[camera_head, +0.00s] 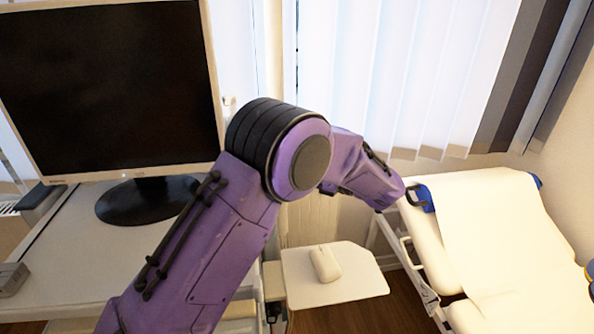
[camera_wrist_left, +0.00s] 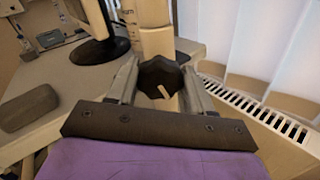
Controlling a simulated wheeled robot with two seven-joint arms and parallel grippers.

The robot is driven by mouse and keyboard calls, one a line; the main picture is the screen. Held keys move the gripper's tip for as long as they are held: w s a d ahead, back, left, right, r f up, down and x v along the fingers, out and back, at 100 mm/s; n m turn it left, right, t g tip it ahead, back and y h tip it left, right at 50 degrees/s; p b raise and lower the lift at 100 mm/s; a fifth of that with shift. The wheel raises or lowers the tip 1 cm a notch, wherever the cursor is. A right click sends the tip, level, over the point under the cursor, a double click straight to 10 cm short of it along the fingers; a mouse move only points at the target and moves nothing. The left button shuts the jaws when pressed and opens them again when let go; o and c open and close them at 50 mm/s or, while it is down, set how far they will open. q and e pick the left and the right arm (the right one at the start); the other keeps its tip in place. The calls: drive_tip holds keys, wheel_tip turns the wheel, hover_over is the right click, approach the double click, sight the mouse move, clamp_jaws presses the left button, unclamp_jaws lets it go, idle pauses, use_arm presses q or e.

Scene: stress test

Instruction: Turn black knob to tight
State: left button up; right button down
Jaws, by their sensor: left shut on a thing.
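The black knob (camera_wrist_left: 154,76) shows in the left wrist view, dark and lobed at its edge, at the front of a cream post (camera_wrist_left: 157,40). A small pale bar stands out from its lower middle. My left gripper (camera_wrist_left: 160,82) has one grey finger on each side of the knob and is shut on it. In the head view my purple left arm crosses the middle of the picture, and I cannot make out the knob or the fingertips there. Any tight marking is too small to read. My right gripper is in neither view.
A monitor (camera_head: 110,90) stands on the desk (camera_head: 60,235) at left. A white mouse (camera_head: 325,263) lies on a small shelf (camera_head: 365,284). A cream padded couch (camera_head: 500,235) stands at right. A radiator grille (camera_wrist_left: 265,112) and blinds are close to the gripper's right.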

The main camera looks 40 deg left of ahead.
use_arm(q)
drive_tip(key=m, duration=1)
drive_tip(key=shift+w+r, duration=0.3)
drive_tip(key=shift+r, duration=0.05)
drive_tip(key=m+p, duration=0.1)
drive_tip(key=m, duration=0.3)
drive_tip(key=shift+d+f, duration=0.1)
drive_tip(key=shift+f, duration=0.05)
drive_tip(key=shift+f+m, duration=0.1)
drive_tip(key=shift+m, duration=0.3)
